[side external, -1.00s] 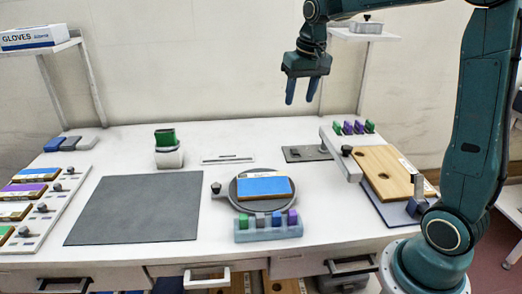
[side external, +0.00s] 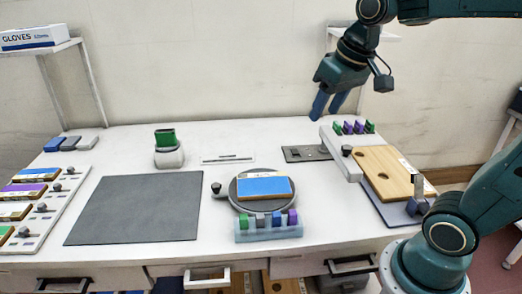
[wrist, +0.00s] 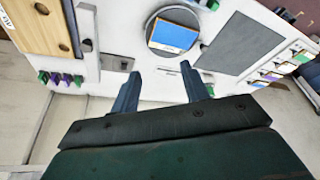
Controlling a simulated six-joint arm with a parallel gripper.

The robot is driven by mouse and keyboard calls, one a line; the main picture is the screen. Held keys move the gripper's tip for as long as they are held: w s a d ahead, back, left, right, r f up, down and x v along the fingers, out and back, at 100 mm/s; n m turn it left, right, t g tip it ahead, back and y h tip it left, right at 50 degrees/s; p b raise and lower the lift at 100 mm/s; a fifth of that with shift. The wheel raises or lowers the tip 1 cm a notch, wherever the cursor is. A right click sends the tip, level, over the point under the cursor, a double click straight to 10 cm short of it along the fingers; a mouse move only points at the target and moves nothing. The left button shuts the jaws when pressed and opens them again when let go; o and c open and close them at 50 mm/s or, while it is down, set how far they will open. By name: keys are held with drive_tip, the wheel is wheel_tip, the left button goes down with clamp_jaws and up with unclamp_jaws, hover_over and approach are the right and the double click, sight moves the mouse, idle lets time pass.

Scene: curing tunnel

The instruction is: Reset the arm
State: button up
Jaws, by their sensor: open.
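My gripper (side external: 328,106) is open and empty, raised above the back of the table, right of centre in the side view. Its fingers point down and slightly left. In the wrist view my gripper (wrist: 164,88) shows two spread blue fingers with nothing between them. Below it is the white table (side external: 240,140).
A round turntable (side external: 234,196) carries a blue-topped block (side external: 264,187). In front is a rack (side external: 268,231) of coloured pieces. A wooden board (side external: 385,170) with holes lies at the right. A grey mat (side external: 130,210) is bare. A shelf post (side external: 325,80) stands behind my gripper.

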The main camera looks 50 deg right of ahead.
drive_tip(key=s+a+f+n+t, duration=0.1)
drive_tip(key=s+a+f+n, duration=0.1)
drive_tip(key=s, duration=0.8)
drive_tip(key=shift+s+a+f+n+t+y, duration=0.2)
drive_tip(key=shift+a+f+n+t+y, duration=0.1)
drive_tip(key=shift+a+f, duration=0.7)
drive_tip(key=shift+a+r, duration=0.15)
drive_tip(key=shift+r, duration=0.05)
